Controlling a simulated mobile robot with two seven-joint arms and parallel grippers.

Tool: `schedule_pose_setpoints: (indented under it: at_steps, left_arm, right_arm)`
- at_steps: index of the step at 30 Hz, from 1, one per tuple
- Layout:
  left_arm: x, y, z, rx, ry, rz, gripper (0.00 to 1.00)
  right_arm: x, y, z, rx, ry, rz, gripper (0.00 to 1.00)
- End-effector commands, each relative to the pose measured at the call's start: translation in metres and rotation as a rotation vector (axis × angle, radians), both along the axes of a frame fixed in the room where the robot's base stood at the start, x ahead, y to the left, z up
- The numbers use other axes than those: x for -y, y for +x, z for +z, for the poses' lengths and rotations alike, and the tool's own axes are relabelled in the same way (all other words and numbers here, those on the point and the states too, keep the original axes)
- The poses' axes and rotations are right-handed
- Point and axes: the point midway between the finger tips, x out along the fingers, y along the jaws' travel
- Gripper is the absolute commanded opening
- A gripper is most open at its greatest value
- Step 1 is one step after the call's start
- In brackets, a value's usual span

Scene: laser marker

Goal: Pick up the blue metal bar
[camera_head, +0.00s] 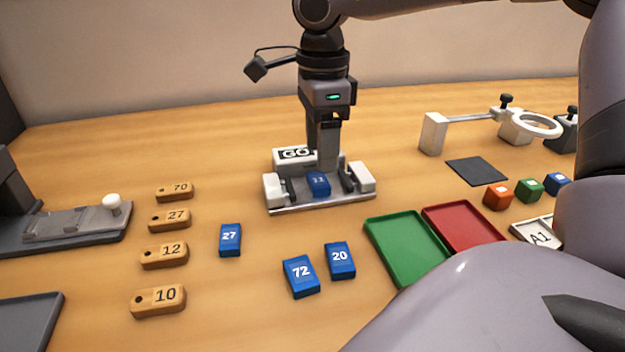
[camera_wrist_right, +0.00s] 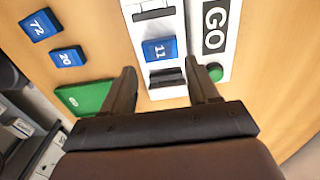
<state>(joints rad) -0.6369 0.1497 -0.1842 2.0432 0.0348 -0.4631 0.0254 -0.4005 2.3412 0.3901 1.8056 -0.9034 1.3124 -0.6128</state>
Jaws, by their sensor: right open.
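Several blue bars are in the head view. One, which reads as 11 in the wrist view (camera_wrist_right: 160,48), sits in the grey-white fixture (camera_head: 320,203) beside the GO plate; it also shows in the head view (camera_head: 318,184). Bars 27 (camera_head: 230,240), 72 (camera_head: 300,276) and 20 (camera_head: 340,260) lie on the table in front of the fixture. My right gripper (camera_head: 323,160) points down above the fixture. In the wrist view its fingers (camera_wrist_right: 160,78) are apart, with nothing between the tips, and the bar lies beyond them. My left gripper is not in view.
Wooden tags (camera_head: 164,256) line the left side. A green tray (camera_head: 408,248) and a red tray (camera_head: 464,228) lie to the right of the bars. Small coloured cubes (camera_head: 498,197) and a ring stand (camera_head: 530,125) are further right. The table left of the fixture is mostly clear.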

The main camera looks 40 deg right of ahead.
Motion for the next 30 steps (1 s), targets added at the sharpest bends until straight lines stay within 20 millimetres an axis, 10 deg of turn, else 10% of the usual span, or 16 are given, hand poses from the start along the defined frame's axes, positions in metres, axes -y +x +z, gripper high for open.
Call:
schedule_pose_setpoints:
  at_steps: [9, 18, 22, 30]
  left_arm:
    - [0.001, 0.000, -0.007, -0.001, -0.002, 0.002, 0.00]
    - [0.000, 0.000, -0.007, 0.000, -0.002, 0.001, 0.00]
    - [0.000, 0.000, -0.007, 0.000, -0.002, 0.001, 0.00]
    - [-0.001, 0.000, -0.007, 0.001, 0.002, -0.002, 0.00]
  right_arm:
    - [0.001, 0.000, -0.046, -0.002, 0.001, 0.000, 0.60]
    - [0.001, 0.000, -0.052, 0.001, 0.000, 0.000, 0.60]
    - [0.001, 0.000, -0.052, 0.001, 0.000, 0.000, 0.24]
    - [0.001, 0.001, -0.051, 0.001, 0.000, 0.000, 0.17]
